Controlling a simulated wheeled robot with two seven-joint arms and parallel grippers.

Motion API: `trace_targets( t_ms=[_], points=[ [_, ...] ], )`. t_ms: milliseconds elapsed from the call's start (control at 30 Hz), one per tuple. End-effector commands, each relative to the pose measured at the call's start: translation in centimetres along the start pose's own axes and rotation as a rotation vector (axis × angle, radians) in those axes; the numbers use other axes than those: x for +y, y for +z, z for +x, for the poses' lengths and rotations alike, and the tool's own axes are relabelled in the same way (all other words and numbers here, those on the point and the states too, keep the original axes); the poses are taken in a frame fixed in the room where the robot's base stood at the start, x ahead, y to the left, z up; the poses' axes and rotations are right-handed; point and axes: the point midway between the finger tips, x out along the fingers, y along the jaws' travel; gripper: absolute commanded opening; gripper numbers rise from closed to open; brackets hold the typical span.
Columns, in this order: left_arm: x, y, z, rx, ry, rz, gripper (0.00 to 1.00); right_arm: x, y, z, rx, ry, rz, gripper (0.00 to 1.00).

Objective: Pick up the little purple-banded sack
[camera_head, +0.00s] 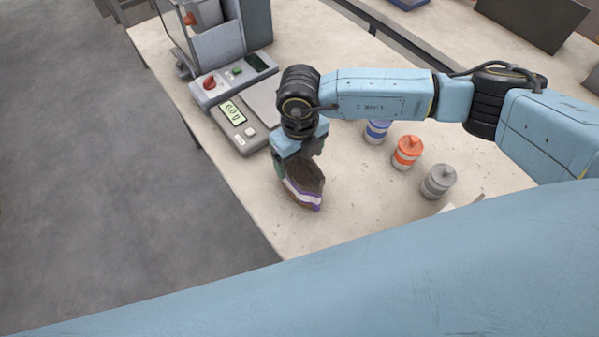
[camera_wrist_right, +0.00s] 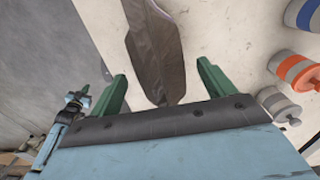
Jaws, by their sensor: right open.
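The little sack (camera_head: 312,174) is dark brown with a purple and white band low on its side. It stands near the table's front left edge. My right gripper (camera_head: 288,163) is at the sack, which partly hides its fingers in the head view. In the right wrist view the brown sack (camera_wrist_right: 157,45) lies between and beyond the two green fingers of my right gripper (camera_wrist_right: 161,70). The fingers are spread, with a visible gap on each side of the sack's near end. My left gripper is not in view.
A scale (camera_head: 240,126) with a green display and a grey machine (camera_head: 232,77) stand behind the sack. Blue-banded (camera_head: 377,131), orange (camera_head: 407,152) and grey (camera_head: 438,181) canisters stand to the right. The table (camera_head: 345,215) is clear between sack and canisters.

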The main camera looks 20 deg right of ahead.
Motion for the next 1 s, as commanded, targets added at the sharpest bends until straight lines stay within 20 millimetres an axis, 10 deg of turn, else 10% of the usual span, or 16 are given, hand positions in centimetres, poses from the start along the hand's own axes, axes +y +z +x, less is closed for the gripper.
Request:
trace_targets(
  t_ms=[433, 1000],
  points=[
    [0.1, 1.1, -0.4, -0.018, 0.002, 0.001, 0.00, 0.0, 0.0, 2.2, 0.000, 0.001, 0.000, 0.81],
    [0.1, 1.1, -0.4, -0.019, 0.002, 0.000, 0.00, 0.0, 0.1, 2.0, -0.002, 0.002, 0.000, 0.15]
  ],
)
